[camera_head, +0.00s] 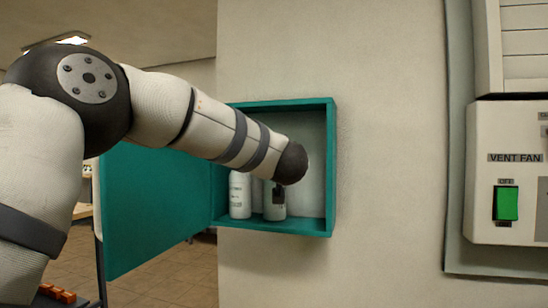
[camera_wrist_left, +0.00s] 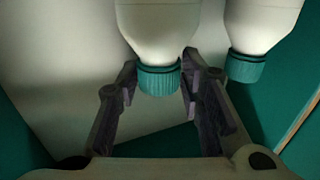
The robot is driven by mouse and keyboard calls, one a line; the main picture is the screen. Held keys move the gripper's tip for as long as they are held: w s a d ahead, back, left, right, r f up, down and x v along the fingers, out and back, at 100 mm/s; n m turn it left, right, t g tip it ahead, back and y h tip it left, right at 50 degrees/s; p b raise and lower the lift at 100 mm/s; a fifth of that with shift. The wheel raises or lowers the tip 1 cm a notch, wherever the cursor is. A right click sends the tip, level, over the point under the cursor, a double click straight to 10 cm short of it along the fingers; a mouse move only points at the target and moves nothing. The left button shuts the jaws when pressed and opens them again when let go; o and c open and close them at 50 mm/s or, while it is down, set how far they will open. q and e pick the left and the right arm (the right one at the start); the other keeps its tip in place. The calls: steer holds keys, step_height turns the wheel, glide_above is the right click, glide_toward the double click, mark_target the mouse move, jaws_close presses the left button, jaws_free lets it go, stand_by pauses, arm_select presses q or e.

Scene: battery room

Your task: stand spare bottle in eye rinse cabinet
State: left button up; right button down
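The teal eye rinse cabinet (camera_head: 331,170) hangs open on the wall. Inside, a white bottle (camera_head: 240,196) stands upright at the left; it also shows at the right of the left wrist view (camera_wrist_left: 262,25). The spare bottle (camera_head: 274,211), white with a teal cap (camera_wrist_left: 158,79), is upright just right of it. Its base is at or very near the cabinet floor; I cannot tell whether it touches. My left gripper (camera_wrist_left: 160,80) points down into the cabinet, its fingers close against both sides of this cap. My wrist hides the bottle's top in the head view. My right gripper is not in view.
The cabinet's teal door (camera_head: 150,210) is swung open to the left. Free room lies inside the cabinet right of the spare bottle. A vent fan switch box (camera_head: 508,225) is on the wall at the far right.

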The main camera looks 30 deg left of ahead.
arm_select(q)
steer(key=shift+r, duration=0.15)
steer(key=v, duration=1.2)
